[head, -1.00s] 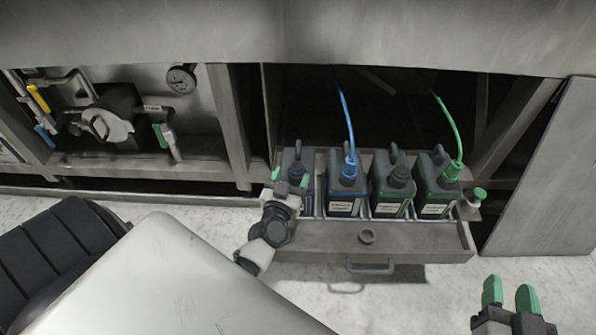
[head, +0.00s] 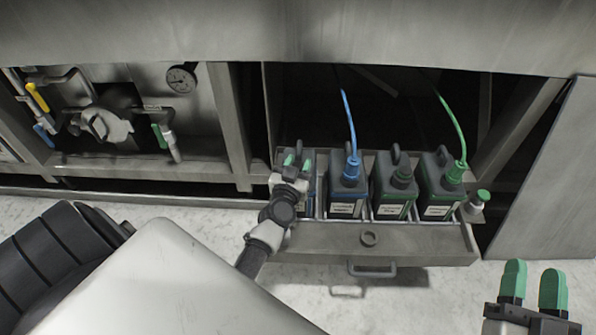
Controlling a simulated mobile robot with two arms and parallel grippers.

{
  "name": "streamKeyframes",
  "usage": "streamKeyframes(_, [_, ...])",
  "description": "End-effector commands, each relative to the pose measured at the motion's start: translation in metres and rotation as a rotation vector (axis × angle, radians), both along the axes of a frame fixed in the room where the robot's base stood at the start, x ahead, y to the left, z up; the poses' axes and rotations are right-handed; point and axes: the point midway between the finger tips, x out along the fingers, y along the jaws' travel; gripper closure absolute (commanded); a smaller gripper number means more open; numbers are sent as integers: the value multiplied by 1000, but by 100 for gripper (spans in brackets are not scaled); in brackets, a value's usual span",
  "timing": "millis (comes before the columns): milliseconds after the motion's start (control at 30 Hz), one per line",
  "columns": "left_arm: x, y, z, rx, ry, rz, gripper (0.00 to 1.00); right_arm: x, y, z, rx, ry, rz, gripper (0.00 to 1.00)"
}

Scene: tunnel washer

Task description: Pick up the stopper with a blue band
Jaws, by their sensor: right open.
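I cannot make out a stopper with a blue band; it may be hidden by my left gripper. My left gripper (head: 298,162) has its green fingertips at the top of the leftmost dark canister (head: 309,185), which it partly covers. The fingertips look closer together, but I cannot tell whether they hold anything. The second canister (head: 345,192) has a blue cap (head: 352,169) with a blue hose (head: 348,120). My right gripper (head: 533,283) is open and empty at the lower right, away from the canisters.
Two more canisters (head: 393,190) (head: 436,190) have green markings. A green-topped piece (head: 482,197) sits at the drawer's right corner. A metal panel (head: 550,180) stands right.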

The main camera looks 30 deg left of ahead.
Motion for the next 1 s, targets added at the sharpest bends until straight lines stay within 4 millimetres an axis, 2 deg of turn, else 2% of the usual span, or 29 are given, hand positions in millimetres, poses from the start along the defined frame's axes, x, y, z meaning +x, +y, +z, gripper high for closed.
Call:
streamKeyframes(33, [0,0,0,0,0,0,70,0,0,0,0,0,0,59])
streamKeyframes(200, [0,0,0,0,0,0,96,0,0,0,0,0,-1,59])
streamKeyframes(233, [0,0,0,0,-1,0,97,0,0,0,0,0,-1,59])
streamKeyframes(600, [0,0,2,0,-1,0,97,1,0,-2,-7,24,-1,59])
streamKeyframes(1000, [4,1,17,2,-2,-1,97,2,-7,-42,-93,351,-21,59])
